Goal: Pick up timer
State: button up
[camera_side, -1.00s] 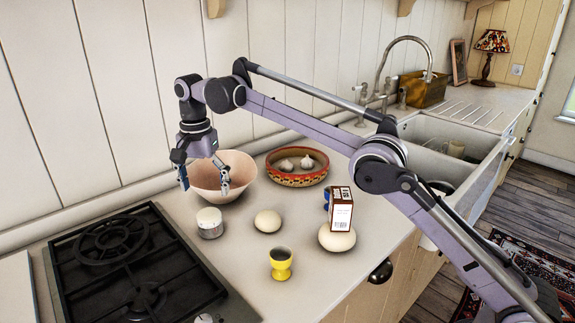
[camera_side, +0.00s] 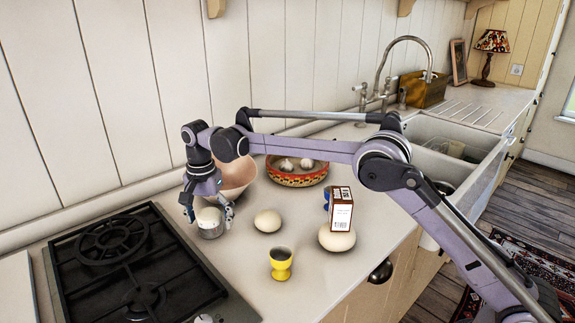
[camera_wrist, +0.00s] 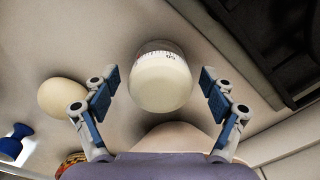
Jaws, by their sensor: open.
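The timer (camera_side: 210,223) is a small round kitchen timer with a white domed top and a clear or grey lower part. It stands on the counter beside the stove. In the wrist view the timer (camera_wrist: 160,80) shows from above, with a numbered scale on its far side. My gripper (camera_side: 208,215) is open and low over the timer. In the wrist view my gripper (camera_wrist: 158,90) has one finger on either side of the timer, with a gap on both sides. The fingers partly hide the timer's edges in the side view.
The black gas stove (camera_side: 125,265) lies left of the timer. A pink bowl (camera_side: 240,178) stands close behind it. An egg (camera_side: 268,221) lies to the right, with a yellow egg cup (camera_side: 281,262) in front. A box (camera_side: 341,208) and a painted bowl (camera_side: 297,178) are farther right.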

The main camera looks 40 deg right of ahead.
jog(key=shift+f, duration=0.1)
jog(key=shift+c, duration=0.3)
jog(key=c, duration=1.5)
